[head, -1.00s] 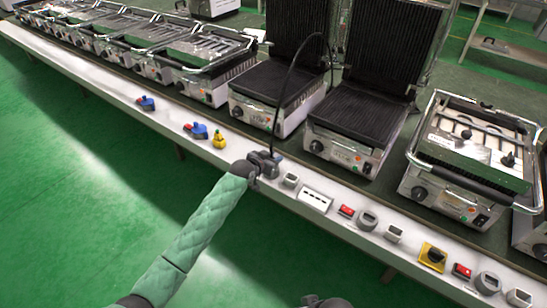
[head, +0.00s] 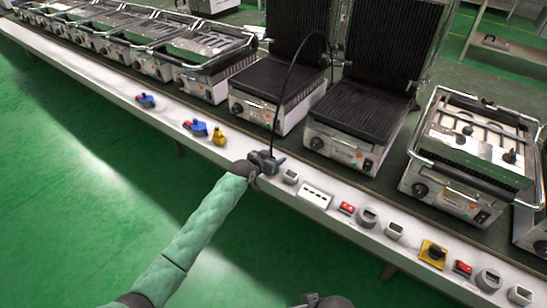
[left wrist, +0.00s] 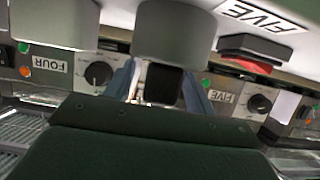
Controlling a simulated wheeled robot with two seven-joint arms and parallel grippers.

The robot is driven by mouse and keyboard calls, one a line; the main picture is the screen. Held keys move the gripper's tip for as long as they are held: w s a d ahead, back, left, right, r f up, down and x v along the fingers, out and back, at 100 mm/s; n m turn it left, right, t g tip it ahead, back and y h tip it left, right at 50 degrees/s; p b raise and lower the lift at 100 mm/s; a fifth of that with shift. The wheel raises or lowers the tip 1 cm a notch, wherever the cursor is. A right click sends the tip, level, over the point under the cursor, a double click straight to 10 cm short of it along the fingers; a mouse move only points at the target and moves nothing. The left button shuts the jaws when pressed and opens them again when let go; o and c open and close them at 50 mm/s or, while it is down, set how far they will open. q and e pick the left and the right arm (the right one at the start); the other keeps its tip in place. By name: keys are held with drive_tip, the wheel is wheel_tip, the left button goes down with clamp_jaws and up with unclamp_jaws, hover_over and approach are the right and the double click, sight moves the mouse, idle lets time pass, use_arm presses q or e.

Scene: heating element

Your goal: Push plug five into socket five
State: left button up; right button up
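My left gripper (head: 272,161) is low over the white ledge in the head view, with a black cable (head: 278,110) arching up from it. In the left wrist view the two bluish fingers (left wrist: 160,88) stand on either side of a black plug (left wrist: 163,84), seemingly gripping it. A grey block (left wrist: 175,30) lies just beyond the plug, and I cannot tell if they touch. A nearby ledge label reads FIVE (left wrist: 262,15). A grey socket (head: 290,177) is just right of the gripper in the head view; its number is unreadable. A dark part of mine at the bottom edge may be my right gripper (head: 325,301).
Blue plugs (head: 196,128) and a yellow one (head: 218,138) sit left along the ledge. A white panel (head: 317,194), a red switch (head: 346,208) and more sockets (head: 367,217) lie right. Grills (head: 360,110) stand behind. The floor in front is clear.

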drive_tip(key=shift+a, duration=0.1)
use_arm(q)
drive_tip(key=v, duration=0.7)
drive_tip(key=shift+f+b, duration=0.1)
drive_tip(key=shift+b, duration=0.25)
drive_tip(key=shift+s+a+r, duration=0.2)
drive_tip(key=shift+s+a, duration=0.05)
drive_tip(key=shift+s, duration=0.05)
use_arm(e)
drive_tip(key=x, duration=0.3)
drive_tip(key=shift+s+f, duration=0.25)
drive_tip(key=shift+r+t, duration=0.15)
drive_tip(key=shift+t, duration=0.15)
